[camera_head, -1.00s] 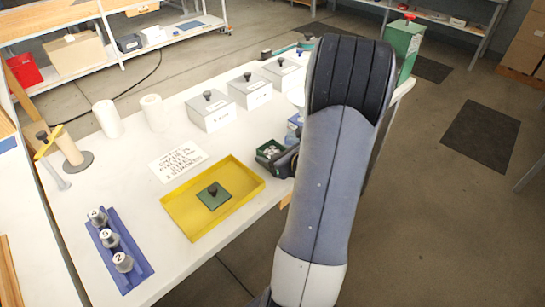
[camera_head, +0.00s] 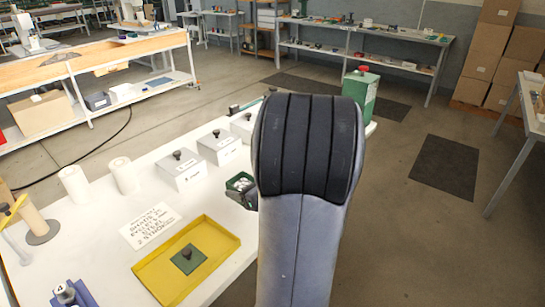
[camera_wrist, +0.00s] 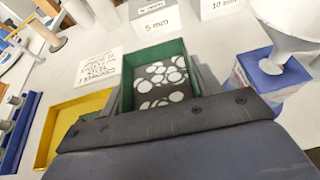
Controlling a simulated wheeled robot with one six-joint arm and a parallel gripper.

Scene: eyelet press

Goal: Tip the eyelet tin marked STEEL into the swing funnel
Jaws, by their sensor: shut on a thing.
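My gripper (camera_wrist: 160,88) is shut on a small green open-topped tin (camera_wrist: 126,92), one dark finger along each side. Several pale round discs lie on the dark inside of the tin, which looks roughly level. No marking on the tin is readable. The tin also shows in the head view (camera_head: 238,184), just left of my arm, which hides most of my gripper there. The white funnel (camera_wrist: 300,22) stands over a blue-topped block (camera_wrist: 272,72) to the right of the tin in the wrist view, apart from it. In the head view my arm hides the funnel.
Grey boxes (camera_head: 182,172) stand beyond the tin; two labels read 5 mm and 10 mm. A lettered card (camera_head: 150,226), a yellow tray (camera_head: 226,226) with a knobbed green plate (camera_head: 188,262), and white rolls (camera_head: 124,175) are left. A green can (camera_head: 362,90) stands at the far right.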

